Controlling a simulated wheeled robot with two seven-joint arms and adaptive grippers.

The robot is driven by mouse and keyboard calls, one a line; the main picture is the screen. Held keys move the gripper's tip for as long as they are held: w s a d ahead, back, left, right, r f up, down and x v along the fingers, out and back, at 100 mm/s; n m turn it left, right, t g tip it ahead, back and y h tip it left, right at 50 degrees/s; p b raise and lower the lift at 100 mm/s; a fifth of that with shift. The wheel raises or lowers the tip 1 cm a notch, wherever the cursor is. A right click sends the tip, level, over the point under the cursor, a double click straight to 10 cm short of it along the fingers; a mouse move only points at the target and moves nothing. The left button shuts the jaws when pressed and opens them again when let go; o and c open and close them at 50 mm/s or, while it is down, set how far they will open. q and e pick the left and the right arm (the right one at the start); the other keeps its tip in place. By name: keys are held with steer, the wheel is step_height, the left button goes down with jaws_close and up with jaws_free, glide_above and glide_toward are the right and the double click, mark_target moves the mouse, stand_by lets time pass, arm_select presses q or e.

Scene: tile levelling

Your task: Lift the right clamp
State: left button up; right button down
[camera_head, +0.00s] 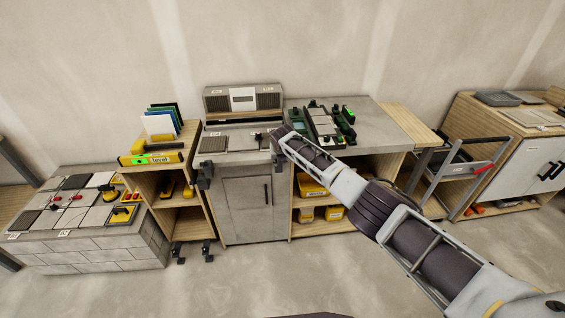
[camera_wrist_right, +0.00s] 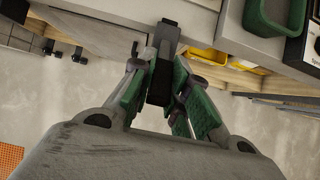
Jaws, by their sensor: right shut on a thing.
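The right clamp (camera_wrist_right: 160,62) is a dark, narrow bar between my right gripper's green-padded fingers. My right gripper (camera_wrist_right: 158,88) is shut on it in the right wrist view. The clamp's upper end overlaps the grey bench edge there; I cannot tell whether it touches the bench. In the head view my right gripper (camera_head: 277,142) is at the front edge of the grey workbench (camera_head: 375,122), and the clamp (camera_head: 279,161) shows only as a small dark shape below it. Another dark clamp (camera_head: 205,172) sits at the bench's front left corner. My left gripper is not in view.
Tiles and green-edged trays (camera_head: 318,122) lie on the bench. Yellow bins (camera_head: 312,187) stand on the shelf beneath. A tiled block (camera_head: 90,250) and a wooden shelf with a yellow level (camera_head: 152,158) are at left. Open floor lies in front.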

steer(key=shift+w+r, duration=0.1)
stand_by(0.5)
steer(key=c, duration=1.4)
jaws_free()
steer(key=shift+o, duration=0.2)
steer(key=shift+r, duration=0.2)
steer(key=v, duration=1.1)
steer(key=shift+r, duration=0.3)
